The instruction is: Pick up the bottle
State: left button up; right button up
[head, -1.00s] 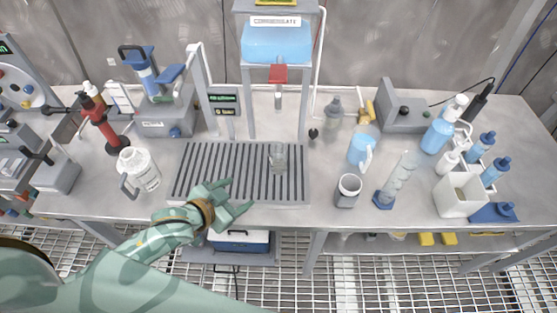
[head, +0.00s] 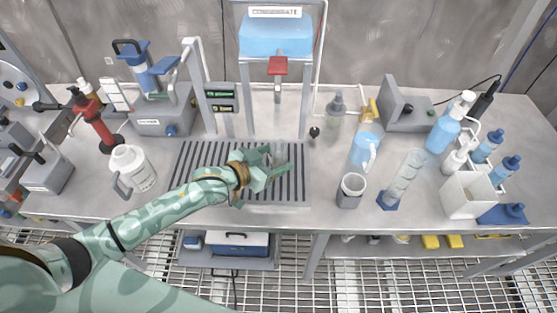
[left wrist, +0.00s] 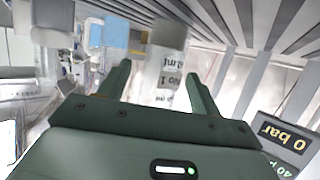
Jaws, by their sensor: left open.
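A small clear bottle (head: 280,151) stands on the slatted grate under the dispenser in the head view. My left gripper (head: 278,163) reaches over the grate from the left and hides the bottle's lower part. In the left wrist view, the bottle (left wrist: 169,72), with a printed label, shows tilted between and beyond the two spread fingers of my left gripper (left wrist: 157,76). The fingers are open; contact with the bottle cannot be told. My right gripper is not in view.
The dispenser's blue tank (head: 275,38) hangs above the grate (head: 200,160), with posts beside it. A white jug (head: 133,170) stands left of the grate. A grey cup (head: 350,190), a blue jug (head: 365,152) and a tilted cylinder (head: 402,178) stand to the right.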

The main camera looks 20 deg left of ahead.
aim_at(283, 144)
pick_arm(q)
jog(key=b+x, duration=0.1)
jog(key=x, duration=0.3)
jog(key=shift+w, duration=0.1)
jog(key=shift+r, duration=0.15)
jog(key=shift+c, duration=0.6)
jog(key=c, duration=1)
jog(key=shift+c, duration=0.2)
jog(key=shift+r, duration=0.1)
jog(key=shift+r, duration=0.3)
notch_tip(283, 144, up, 3)
jog(key=shift+f+p, duration=0.1)
jog(key=shift+p, duration=0.8)
jog(key=r+p+v, duration=0.1)
jog(key=p+v, duration=0.1)
jog(key=v, duration=0.6)
jog(key=d+r+p+v, duration=0.1)
jog(key=r+p+v, duration=0.1)
jog(key=v, duration=0.6)
jog(key=shift+w+r+p, duration=0.15)
jog(key=shift+r+p, duration=0.3)
jog(key=shift+p, duration=0.2)
